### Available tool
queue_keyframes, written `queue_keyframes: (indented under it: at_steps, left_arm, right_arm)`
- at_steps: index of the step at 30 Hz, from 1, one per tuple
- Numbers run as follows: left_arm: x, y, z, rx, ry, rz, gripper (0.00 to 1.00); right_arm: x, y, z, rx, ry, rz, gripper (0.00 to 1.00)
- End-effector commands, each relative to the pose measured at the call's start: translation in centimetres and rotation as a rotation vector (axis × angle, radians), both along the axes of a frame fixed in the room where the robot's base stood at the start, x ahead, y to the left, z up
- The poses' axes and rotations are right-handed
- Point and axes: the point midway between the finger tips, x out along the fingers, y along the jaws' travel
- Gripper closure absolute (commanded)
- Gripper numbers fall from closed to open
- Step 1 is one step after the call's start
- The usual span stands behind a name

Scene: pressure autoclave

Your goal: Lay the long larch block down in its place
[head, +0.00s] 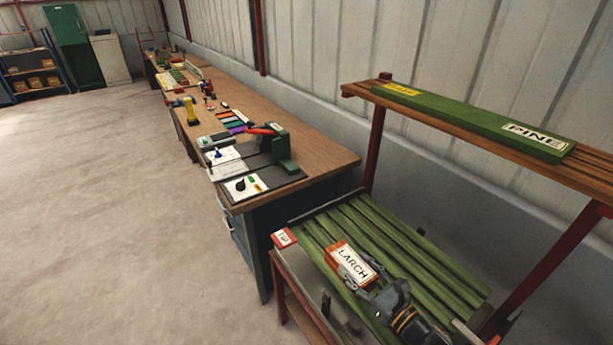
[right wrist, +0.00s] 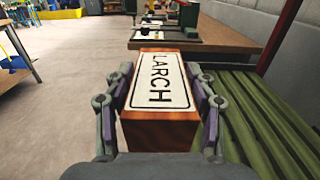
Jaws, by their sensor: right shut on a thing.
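The larch block (head: 352,264) is red-brown with a white LARCH label on top. It is over the left part of a rack of green slats (head: 400,240), and I cannot tell whether it touches them. My right gripper (head: 372,286) is shut on the block. In the right wrist view the block (right wrist: 160,110) lies level between the two fingers of the gripper (right wrist: 162,92), label up, its long side pointing away from me. My left gripper is not in view.
A wooden shelf (head: 480,150) on red posts stands above the rack at right, bearing a green board labelled PINE (head: 470,120). Beyond is a workbench (head: 300,140) with devices. The floor at left is clear.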

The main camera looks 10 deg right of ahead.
Motion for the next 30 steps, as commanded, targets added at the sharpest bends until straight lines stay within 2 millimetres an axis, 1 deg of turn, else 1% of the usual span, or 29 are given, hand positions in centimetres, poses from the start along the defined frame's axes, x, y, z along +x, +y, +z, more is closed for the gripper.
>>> queue_keyframes:
  at_steps: [4,7,12,18,21,30]
  left_arm:
    - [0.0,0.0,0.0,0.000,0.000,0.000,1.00]
    - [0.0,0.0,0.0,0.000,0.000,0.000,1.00]
    - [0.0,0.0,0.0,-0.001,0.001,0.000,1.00]
    - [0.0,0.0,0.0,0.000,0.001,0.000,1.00]
    - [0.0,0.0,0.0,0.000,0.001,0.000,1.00]
    - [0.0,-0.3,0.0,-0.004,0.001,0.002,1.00]
  right_arm:
    - [0.3,0.2,-0.2,0.004,-0.012,-0.040,0.87]
    - [0.7,0.8,-1.0,0.007,-0.021,-0.112,0.87]
    - [1.8,2.6,-2.0,0.006,-0.022,-0.240,0.87]
    - [2.8,4.5,-2.4,0.003,-0.006,-0.322,0.87]
    - [3.0,4.8,-2.5,0.002,-0.002,-0.334,0.87]
    - [3.0,4.9,-2.5,-0.001,-0.001,-0.335,0.87]
